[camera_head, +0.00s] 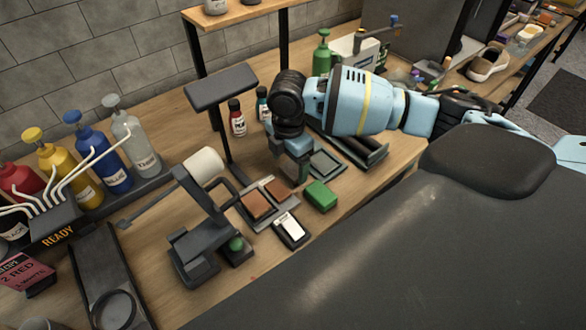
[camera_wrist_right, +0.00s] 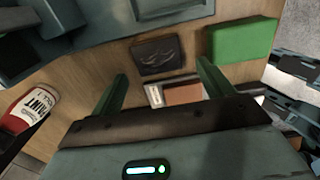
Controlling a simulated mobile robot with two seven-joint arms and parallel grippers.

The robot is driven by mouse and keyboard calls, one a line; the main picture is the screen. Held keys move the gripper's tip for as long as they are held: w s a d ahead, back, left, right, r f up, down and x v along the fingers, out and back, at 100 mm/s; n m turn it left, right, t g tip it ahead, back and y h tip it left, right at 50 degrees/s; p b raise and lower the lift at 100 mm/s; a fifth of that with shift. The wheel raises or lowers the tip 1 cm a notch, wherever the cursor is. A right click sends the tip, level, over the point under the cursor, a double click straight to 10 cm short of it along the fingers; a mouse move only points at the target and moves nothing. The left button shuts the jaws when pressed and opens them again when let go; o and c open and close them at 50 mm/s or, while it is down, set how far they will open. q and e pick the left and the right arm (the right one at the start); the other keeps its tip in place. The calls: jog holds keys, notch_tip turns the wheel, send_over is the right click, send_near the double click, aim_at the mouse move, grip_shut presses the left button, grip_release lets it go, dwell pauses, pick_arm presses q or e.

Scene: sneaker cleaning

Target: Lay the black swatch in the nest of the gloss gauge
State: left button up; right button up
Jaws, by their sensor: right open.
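My right gripper (camera_head: 298,180) reaches down over the bench and is open, with nothing between its fingers. In the right wrist view its two fingers (camera_wrist_right: 164,88) point towards the black swatch (camera_wrist_right: 158,54), a dark, creased square lying flat just beyond them. In the head view the gripper seems to hide this swatch. A flat grey frame with a shallow square recess (camera_head: 325,162) lies just right of the gripper. It looks like the gloss gauge's nest, but I cannot be sure. The recess looks empty. My left gripper is not in view.
Brown swatches (camera_head: 256,205) lie left of the gripper. A green block (camera_head: 320,196) and a white-faced dark item (camera_head: 289,228) lie in front. Paint bottles (camera_head: 237,118) and a black-topped stand (camera_head: 221,88) are behind. A roller stand (camera_head: 200,220) is at left.

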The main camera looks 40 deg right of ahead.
jog(key=shift+f, duration=1.35)
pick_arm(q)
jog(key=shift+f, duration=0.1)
pick_arm(e)
jog(key=shift+c, duration=0.4)
jog(key=c, duration=1)
jog(key=shift+r, duration=0.2)
